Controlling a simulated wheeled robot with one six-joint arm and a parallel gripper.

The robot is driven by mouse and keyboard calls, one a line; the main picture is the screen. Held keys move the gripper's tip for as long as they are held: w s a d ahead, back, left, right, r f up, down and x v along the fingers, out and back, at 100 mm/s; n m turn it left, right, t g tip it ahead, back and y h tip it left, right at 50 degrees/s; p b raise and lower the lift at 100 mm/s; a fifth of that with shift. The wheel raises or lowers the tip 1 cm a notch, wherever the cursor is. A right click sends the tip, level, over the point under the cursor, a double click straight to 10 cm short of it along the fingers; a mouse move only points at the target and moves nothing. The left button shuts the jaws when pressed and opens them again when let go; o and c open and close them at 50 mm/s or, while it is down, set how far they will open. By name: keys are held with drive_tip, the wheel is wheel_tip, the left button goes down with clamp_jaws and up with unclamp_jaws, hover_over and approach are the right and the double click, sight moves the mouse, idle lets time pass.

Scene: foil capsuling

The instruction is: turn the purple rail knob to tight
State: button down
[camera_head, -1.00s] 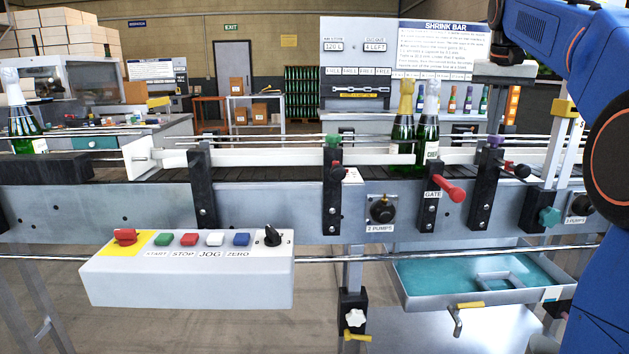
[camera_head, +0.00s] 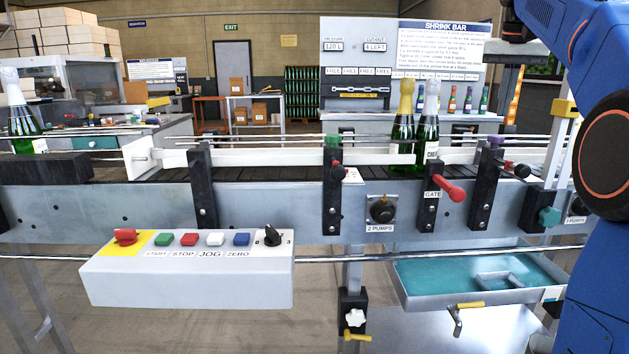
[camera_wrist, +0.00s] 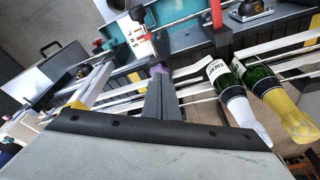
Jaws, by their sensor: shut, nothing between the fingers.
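The purple rail knob (camera_head: 495,141) sits on top of a black rail bracket (camera_head: 487,195) at the right of the conveyor in the head view. In the wrist view a bit of the purple knob (camera_wrist: 158,70) shows just beyond the tip of my gripper (camera_wrist: 161,80), partly hidden by it. My gripper's dark fingers are together, with nothing between them. I cannot tell whether they touch the knob. The head view shows my blue arm at the right, but not the fingers. The knob's setting cannot be read.
A gold-topped bottle (camera_head: 404,125) and a white-topped bottle (camera_head: 427,130) stand on the conveyor left of the purple knob. A teal-lined tray (camera_head: 430,275) hangs below.

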drive_tip(key=s+x, duration=0.1)
drive_tip(key=x, duration=0.5)
drive_tip(key=shift+s+d+f, duration=0.3)
drive_tip(key=shift+f, duration=0.05)
drive_tip(key=shift+w+a, duration=0.2)
drive_tip(key=shift+a, duration=0.25)
drive_tip(key=shift+w+a, duration=0.2)
drive_tip(key=shift+a, duration=0.2)
idle(1.0)
drive_tip(key=shift+w+a, duration=0.35)
idle(0.4)
drive_tip(key=shift+s+a, duration=0.1)
drive_tip(key=shift+a, duration=0.05)
drive_tip(key=w+v, duration=0.1)
drive_tip(key=v, duration=0.4)
drive_tip(key=shift+s+r, duration=0.15)
drive_tip(key=shift+r, duration=0.45)
